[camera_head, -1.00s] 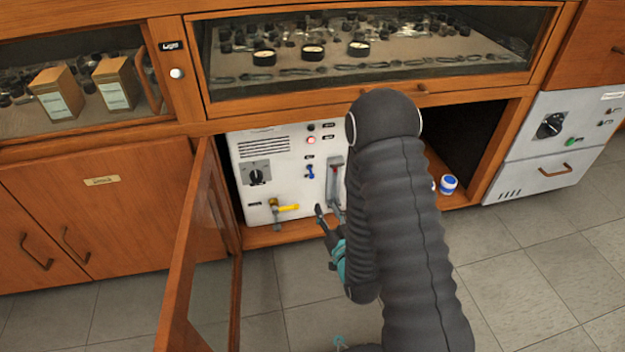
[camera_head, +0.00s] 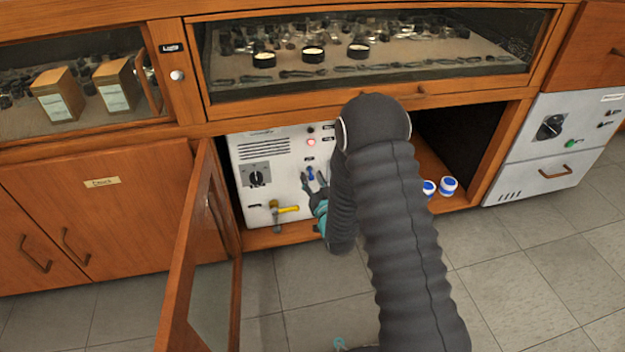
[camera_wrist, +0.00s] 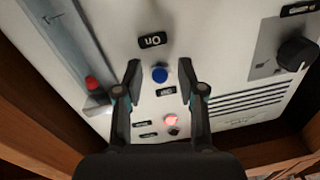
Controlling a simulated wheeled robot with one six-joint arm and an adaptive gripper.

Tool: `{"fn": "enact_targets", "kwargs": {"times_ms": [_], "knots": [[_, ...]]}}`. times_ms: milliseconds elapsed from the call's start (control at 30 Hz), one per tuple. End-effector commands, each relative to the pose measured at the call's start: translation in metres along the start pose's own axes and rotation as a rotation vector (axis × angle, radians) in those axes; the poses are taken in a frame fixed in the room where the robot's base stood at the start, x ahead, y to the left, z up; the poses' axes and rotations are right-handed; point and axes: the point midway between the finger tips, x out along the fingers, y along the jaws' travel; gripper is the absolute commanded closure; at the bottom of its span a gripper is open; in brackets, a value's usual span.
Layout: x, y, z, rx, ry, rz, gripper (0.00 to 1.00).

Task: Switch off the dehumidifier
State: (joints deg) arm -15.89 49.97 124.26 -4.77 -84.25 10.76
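The white vented unit (camera_head: 272,195), which I take for the dehumidifier, stands in the open cabinet. A blue toggle switch (camera_head: 310,173) sits on its front; in the wrist view the toggle (camera_wrist: 160,74) lies between the labels "On" (camera_wrist: 152,40) and "Off" (camera_wrist: 166,91). A red lamp (camera_head: 311,142) is lit, also in the wrist view (camera_wrist: 170,120). My gripper (camera_head: 313,178) is open at the panel, its two fingers (camera_wrist: 162,66) on either side of the toggle. I cannot tell whether they touch it.
The unit also has a black knob (camera_head: 256,178), a yellow-handled valve (camera_head: 288,209) and a red-tipped slider (camera_wrist: 93,84). The open glass door (camera_head: 190,270) stands left of my arm. Two blue-and-white jars (camera_head: 448,186) are at right. Another white unit (camera_head: 545,165) is farther right.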

Motion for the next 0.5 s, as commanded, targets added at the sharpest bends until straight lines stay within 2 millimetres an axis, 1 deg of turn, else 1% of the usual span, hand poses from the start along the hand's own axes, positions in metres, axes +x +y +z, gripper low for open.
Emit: {"fn": "enact_targets", "kwargs": {"times_ms": [267, 300, 367, 400, 433, 500], "knots": [[0.0016, -0.0001, 0.0002, 0.0, -0.001, 0.0, 0.61], [0.0015, -0.0001, 0.0002, 0.0, -0.001, 0.0, 0.66], [0.0015, -0.0002, 0.0001, 0.0, -0.001, 0.0, 0.81], [0.0015, -0.0002, 0.0001, 0.0, -0.001, 0.0, 0.91], [0.0015, -0.0002, 0.0001, 0.0, 0.0, 0.0, 0.98], [0.0015, -0.0002, 0.0, 0.0, 0.0, 0.0, 1.0]]}}
